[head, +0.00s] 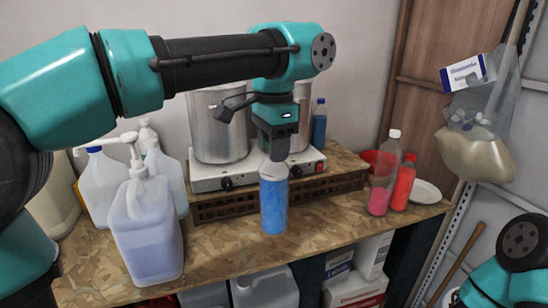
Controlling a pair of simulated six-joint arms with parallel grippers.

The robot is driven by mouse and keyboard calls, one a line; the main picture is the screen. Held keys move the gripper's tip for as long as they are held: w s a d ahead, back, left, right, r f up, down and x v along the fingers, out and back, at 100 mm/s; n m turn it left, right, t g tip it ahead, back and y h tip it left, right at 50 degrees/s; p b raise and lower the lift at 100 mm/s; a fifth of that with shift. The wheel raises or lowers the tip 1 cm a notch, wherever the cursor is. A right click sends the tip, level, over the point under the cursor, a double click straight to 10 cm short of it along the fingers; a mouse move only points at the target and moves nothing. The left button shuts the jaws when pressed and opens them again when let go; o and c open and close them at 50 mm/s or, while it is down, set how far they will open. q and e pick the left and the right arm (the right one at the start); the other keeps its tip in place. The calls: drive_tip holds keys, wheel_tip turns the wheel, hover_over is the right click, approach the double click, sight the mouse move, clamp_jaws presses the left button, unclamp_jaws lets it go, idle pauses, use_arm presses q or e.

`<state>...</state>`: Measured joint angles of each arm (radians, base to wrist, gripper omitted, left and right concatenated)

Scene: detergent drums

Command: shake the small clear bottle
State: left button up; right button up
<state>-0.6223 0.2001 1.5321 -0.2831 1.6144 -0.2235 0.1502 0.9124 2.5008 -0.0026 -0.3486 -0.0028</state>
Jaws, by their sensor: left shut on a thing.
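My left gripper (276,148) points straight down and is shut on the top of a small clear bottle (273,205) with blue contents. The bottle hangs upright below the fingers, above the front part of the wooden worktop, before the hot plate. I cannot tell whether its base touches the worktop. The fingertips are partly hidden around the bottle's white cap. My right gripper is out of view; only part of my right arm shows at the lower right.
Metal pots (217,135) stand on a white hot plate (222,178) behind the bottle. A big pump jug (148,240) stands at the left. Clear and red bottles (404,183), a red bowl and a white plate (426,192) are at the right. The worktop (325,217) is free between them.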

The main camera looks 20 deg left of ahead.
sight(274, 167)
use_arm(q)
wheel_tip(274, 167, up, 3)
drive_tip(key=shift+f, duration=0.2)
wheel_tip(274, 167, down, 8)
drive_tip(key=shift+r, duration=0.25)
wheel_tip(274, 167, up, 8)
drive_tip(key=shift+f, duration=3.95)
